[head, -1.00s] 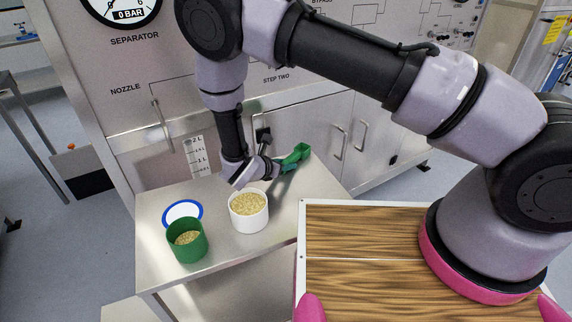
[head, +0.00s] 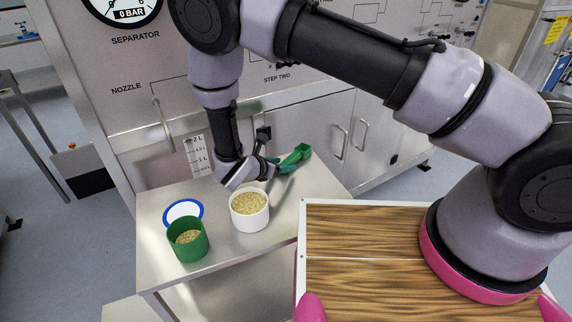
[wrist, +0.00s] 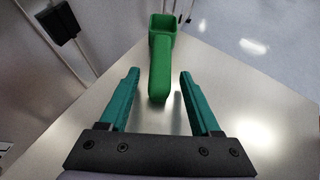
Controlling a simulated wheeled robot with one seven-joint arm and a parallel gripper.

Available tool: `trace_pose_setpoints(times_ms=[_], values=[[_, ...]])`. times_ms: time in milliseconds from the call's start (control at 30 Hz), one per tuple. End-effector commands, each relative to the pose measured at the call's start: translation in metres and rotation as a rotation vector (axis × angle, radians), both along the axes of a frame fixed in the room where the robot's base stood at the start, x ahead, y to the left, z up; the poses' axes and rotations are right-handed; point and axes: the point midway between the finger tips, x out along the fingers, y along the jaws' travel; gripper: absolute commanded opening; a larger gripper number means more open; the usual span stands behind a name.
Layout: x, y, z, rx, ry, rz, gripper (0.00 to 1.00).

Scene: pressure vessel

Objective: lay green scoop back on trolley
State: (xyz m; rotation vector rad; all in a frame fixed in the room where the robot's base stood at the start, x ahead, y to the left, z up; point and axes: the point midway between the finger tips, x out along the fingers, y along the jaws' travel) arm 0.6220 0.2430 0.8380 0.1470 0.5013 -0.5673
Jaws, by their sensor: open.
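The green scoop (head: 296,155) lies on the steel trolley top (head: 318,180), toward its far right side. In the wrist view the scoop (wrist: 162,60) has its square cup pointing away and its handle toward me. My gripper (wrist: 157,80) is open, with one teal finger on each side of the handle's near end and a gap on both sides. In the head view my gripper (head: 283,164) is at the near end of the scoop, low over the trolley, and partly hidden by my wrist.
A white tub of grain (head: 249,211) stands just in front of my wrist. A green cup with grain (head: 187,240) and a blue-rimmed white lid (head: 183,213) are at the left. The cabinet wall (head: 290,125) rises behind the trolley. The trolley's right side is clear.

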Motion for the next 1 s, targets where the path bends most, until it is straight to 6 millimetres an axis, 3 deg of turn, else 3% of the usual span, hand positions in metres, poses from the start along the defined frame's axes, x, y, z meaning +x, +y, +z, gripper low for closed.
trace_pose_setpoints(times_ms=[300,500,833,933,1000], values=[[-0.05,0.033,0.034,0.002,-0.001,0.001,0.64],[-0.066,0.043,0.045,0.001,-0.002,-0.001,0.64],[-0.065,0.042,0.054,0.02,-0.001,-0.03,0.64],[-0.053,0.029,0.078,0.091,-0.003,-0.131,0.64],[-0.042,0.012,0.105,0.173,-0.005,-0.248,0.64]])
